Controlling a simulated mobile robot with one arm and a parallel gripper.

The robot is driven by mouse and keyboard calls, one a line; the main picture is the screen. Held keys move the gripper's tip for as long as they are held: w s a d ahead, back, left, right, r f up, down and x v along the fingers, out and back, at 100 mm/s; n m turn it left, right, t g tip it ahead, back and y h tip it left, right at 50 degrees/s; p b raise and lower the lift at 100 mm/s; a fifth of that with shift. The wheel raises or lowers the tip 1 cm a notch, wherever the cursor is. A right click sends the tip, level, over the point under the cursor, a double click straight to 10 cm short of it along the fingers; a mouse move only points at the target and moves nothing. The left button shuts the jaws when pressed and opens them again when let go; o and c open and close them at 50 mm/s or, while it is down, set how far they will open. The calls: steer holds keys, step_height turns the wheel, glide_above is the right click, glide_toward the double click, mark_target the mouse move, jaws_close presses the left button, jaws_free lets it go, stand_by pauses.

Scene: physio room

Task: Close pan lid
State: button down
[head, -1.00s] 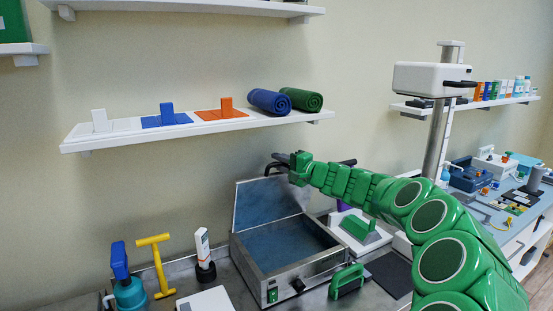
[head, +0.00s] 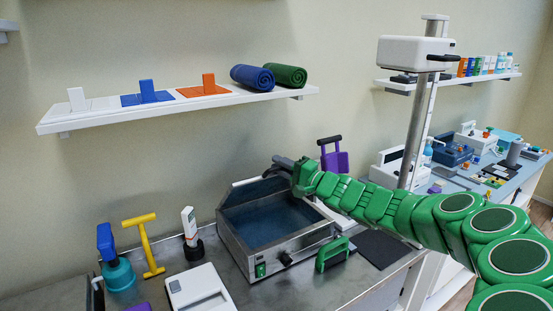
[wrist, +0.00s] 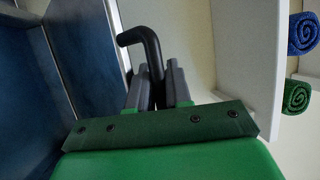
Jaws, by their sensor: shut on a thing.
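The pan is a metal box (head: 310,246) with a blue inside, on the steel counter. Its lid (head: 258,192) is hinged along the back and stands partly open, tipped forward over the pan's rear. The lid's blue inner face shows, strongly foreshortened. My gripper (head: 284,163) is at the lid's upper right edge. In the wrist view my gripper (wrist: 156,82) is shut on the lid's black handle (wrist: 146,42), a bent bar that sticks out past the fingers. The handle is mostly hidden by the gripper in the head view.
A white shelf (head: 120,120) with blocks and rolled mats hangs above the pan. A green-handled tool (head: 333,255) stands by the pan's right front.

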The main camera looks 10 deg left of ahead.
steer(key=s+d+f+n+y, duration=0.1)
steer(key=s+d+f+y, duration=0.1)
steer(key=f, duration=0.5)
steer(key=s+d+f+n+y, duration=0.1)
steer(key=s+d+f, duration=0.3)
steer(key=f, duration=0.4)
steer(key=shift+s+d+f+n+y, duration=0.3)
steer(key=shift+d+n+y, duration=0.15)
steer(key=shift+y, duration=0.25)
steer(key=c, duration=1.4)
jaws_free()
